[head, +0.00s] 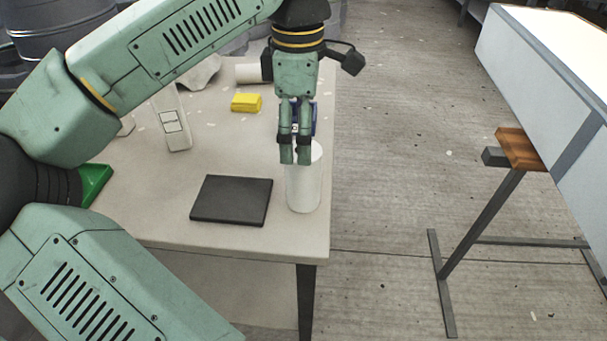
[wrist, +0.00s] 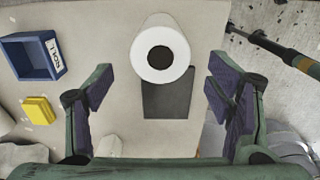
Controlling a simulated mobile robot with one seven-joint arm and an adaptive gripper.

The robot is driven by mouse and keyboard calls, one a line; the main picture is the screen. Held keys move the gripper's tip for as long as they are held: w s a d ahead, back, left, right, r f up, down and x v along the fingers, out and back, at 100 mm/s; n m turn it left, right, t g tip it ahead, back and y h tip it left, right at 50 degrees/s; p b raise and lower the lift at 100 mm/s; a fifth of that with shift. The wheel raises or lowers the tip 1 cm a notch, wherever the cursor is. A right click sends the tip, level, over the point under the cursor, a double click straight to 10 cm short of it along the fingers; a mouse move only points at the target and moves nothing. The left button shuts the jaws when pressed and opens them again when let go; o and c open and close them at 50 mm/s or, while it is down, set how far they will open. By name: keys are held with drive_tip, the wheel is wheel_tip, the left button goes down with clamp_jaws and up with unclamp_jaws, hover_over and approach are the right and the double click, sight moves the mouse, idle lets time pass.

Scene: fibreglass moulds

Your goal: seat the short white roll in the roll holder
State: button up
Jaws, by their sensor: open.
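A white roll (head: 304,190) stands upright near the table's right edge; the wrist view shows its open end and dark core from above (wrist: 174,72). My gripper (head: 295,160) points down over it, fingers apart and empty; in the wrist view the roll is ahead of the space between the fingers (wrist: 158,92). The roll holder is a blue open box (wrist: 27,60) labelled ROLL, and looks empty. In the head view it is mostly hidden behind my fingers. Another white cylinder (head: 248,73) lies farther back, partly hidden; I cannot compare the two lengths.
A dark flat pad (head: 232,199) lies left of the upright roll. A yellow block (head: 246,102) sits near the holder. The table's front strip is clear.

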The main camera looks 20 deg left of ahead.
sight(303, 178)
drive_tip(key=shift+d+f+p, duration=0.15)
drive_tip(key=shift+f, duration=1.05)
drive_tip(key=shift+d+f+p, duration=0.15)
drive_tip(key=shift+f, duration=1)
drive_tip(key=shift+c, duration=0.6)
clamp_jaws()
